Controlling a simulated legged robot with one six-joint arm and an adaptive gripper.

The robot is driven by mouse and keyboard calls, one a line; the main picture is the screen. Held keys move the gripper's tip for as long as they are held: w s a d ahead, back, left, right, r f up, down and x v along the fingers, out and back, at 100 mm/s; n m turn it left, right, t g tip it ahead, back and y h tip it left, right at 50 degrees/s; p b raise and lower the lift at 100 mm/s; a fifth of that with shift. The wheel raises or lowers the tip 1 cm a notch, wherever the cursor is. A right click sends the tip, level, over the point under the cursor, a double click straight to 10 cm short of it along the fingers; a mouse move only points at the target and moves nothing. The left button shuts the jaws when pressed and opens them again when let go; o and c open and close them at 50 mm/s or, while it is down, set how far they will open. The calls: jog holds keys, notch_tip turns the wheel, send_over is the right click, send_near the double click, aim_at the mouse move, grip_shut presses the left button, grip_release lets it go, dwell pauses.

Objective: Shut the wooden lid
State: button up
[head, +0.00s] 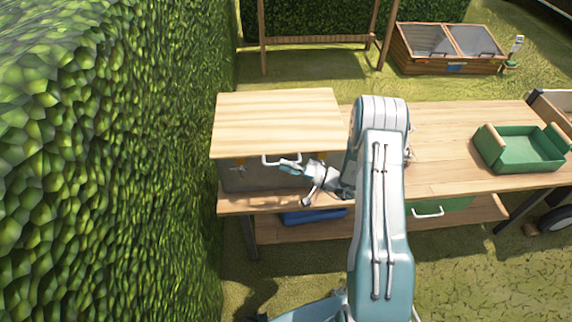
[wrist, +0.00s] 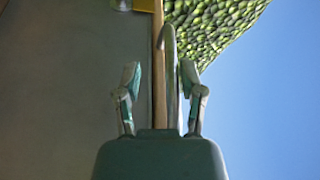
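The wooden lid (head: 275,120) is a pale plank panel over a grey box (head: 268,178) at the left end of the bench. It looks roughly level; I cannot tell whether a small gap remains beneath it. A white handle (head: 281,160) is on its front edge. My gripper (head: 290,168) is at the handle, in front of the box. In the wrist view, my gripper (wrist: 161,80) has its fingers apart, with the handle bar (wrist: 170,60) and the lid's edge (wrist: 158,70) between them. Contact with the handle is not clear.
The wooden bench (head: 450,140) extends right, with clear room beside a green tray (head: 522,150). A blue item (head: 312,216) lies on the lower shelf. A tall hedge (head: 110,170) stands close on the left. A cold frame (head: 448,48) is behind.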

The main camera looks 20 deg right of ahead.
jog(key=v, duration=1.2)
jog(key=s+a+r+n+g+h, duration=0.2)
jog(key=s+a+r+g+h, duration=0.15)
jog(key=a+r+g, duration=0.4)
jog(key=s+a+r+n+g+h, duration=0.25)
jog(key=s+a+r+g, duration=0.2)
jog(key=r, duration=0.65)
jog(key=s+r+t+h, duration=0.7)
jog(key=s+r+h, duration=0.3)
jog(key=s+r, duration=0.2)
jog(key=shift+s+m, duration=0.45)
jog(key=shift+s, duration=0.7)
